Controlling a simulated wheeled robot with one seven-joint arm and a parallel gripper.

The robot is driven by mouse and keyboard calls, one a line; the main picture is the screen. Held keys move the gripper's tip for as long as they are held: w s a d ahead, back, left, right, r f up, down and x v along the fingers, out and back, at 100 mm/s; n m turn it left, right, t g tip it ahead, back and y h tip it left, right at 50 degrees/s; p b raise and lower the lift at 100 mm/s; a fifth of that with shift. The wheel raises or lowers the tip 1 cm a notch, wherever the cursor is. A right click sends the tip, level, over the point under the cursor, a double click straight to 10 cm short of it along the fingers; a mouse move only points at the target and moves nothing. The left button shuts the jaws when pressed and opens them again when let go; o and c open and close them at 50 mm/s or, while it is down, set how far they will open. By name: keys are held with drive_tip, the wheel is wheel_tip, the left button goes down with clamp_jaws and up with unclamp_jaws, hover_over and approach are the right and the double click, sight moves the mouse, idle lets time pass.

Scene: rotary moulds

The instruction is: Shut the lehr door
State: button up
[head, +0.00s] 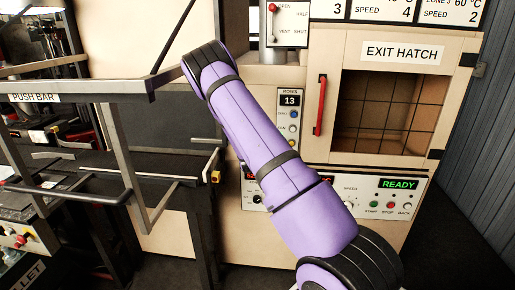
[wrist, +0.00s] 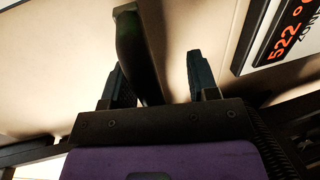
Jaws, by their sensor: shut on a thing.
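In the wrist view, my gripper (wrist: 156,78) has its two dark fingers on either side of a dark upright bar (wrist: 130,48), and is shut on it. The bar looks like a handle and stands in front of a cream panel (wrist: 60,65). I cannot tell for certain that this panel is the lehr door. In the head view, my purple arm reaches up and left, and my gripper is hidden beyond its bend. A cream panel (head: 115,35) also shows there at the upper left.
The exit hatch (head: 375,115), with a red handle (head: 320,105), is right of my arm. A push bar frame (head: 75,92) crosses the left side. A control panel reading READY (head: 398,184) is at lower right. A zone display (wrist: 285,38) is at the wrist view's upper right.

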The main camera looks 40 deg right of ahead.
idle(0.8)
drive_tip(key=s+a+r, duration=0.2)
drive_tip(key=s+a, duration=0.1)
drive_tip(key=s, duration=0.4)
drive_tip(key=s+a+r, duration=0.3)
drive_tip(key=s+a, duration=0.1)
drive_tip(key=s, duration=0.3)
drive_tip(key=shift+a, duration=0.15)
drive_tip(key=shift+r, duration=0.1)
drive_tip(key=w+a+f+m+g+h, duration=0.2)
drive_tip(key=w+m+h, duration=0.1)
drive_tip(key=w+h, duration=0.15)
drive_tip(key=w+a+f+m+g+h, duration=0.1)
drive_tip(key=w+a+m+g+h, duration=0.15)
drive_tip(key=w, duration=0.35)
drive_tip(key=shift+t, duration=0.25)
drive_tip(key=x, duration=1)
drive_tip(key=shift+w+d, duration=0.2)
